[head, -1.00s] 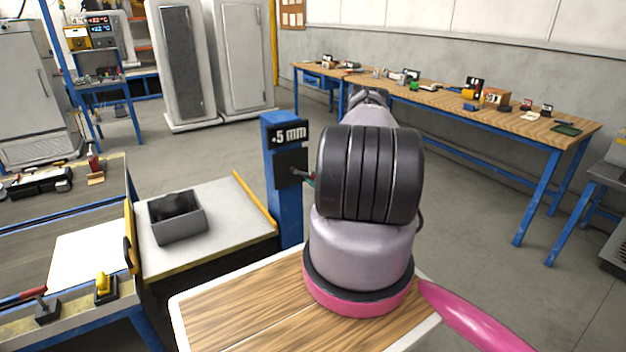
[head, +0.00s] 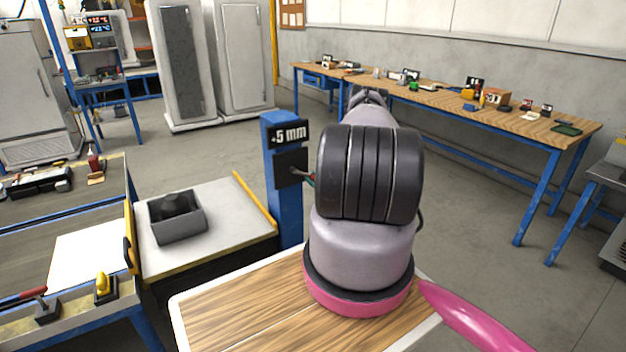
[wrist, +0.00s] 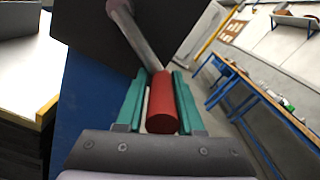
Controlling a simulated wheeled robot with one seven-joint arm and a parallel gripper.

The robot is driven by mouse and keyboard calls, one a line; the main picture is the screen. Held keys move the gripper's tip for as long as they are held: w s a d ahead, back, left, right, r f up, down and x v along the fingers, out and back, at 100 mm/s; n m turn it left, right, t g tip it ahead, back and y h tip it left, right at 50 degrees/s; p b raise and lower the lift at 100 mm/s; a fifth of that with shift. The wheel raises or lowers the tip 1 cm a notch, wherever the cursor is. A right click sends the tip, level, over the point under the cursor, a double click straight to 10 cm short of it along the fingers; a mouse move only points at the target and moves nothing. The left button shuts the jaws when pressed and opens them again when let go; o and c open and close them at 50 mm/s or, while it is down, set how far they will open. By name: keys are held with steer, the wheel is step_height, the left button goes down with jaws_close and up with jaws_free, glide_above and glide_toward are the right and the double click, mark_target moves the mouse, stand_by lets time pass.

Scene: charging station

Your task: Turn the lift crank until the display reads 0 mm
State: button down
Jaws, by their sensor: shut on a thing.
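The display (head: 290,134) on the blue post (head: 285,210) reads 5 mm, with a small mark before the 5 that may be a plus sign. The dark crank box (head: 290,168) is mounted on the post below the display. In the wrist view the crank's grey arm (wrist: 134,36) runs from the dark box to a red handle (wrist: 162,104). My gripper (wrist: 160,98) has its green fingers on both sides of the red handle and is shut on it. In the head view my arm hides most of the gripper and the crank.
A lift table (head: 225,222) with a grey bin (head: 178,216) stands left of the post. A workbench (head: 70,255) is at the left. A long wooden bench (head: 440,103) with several small items runs along the back wall. Open floor lies between.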

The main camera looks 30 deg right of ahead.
steer(key=shift+d+r, duration=0.1)
steer(key=shift+d, duration=0.1)
steer(key=shift+a+f+m, duration=0.4)
steer(key=shift+f+m, duration=0.2)
steer(key=shift+m, duration=0.4)
steer(key=shift+a+f+m, duration=0.3)
steer(key=shift+a+f, duration=0.2)
steer(key=c, duration=0.6)
jaws_free()
steer(key=shift+s, duration=0.15)
steer(key=s, duration=1)
steer(key=shift+s, duration=0.3)
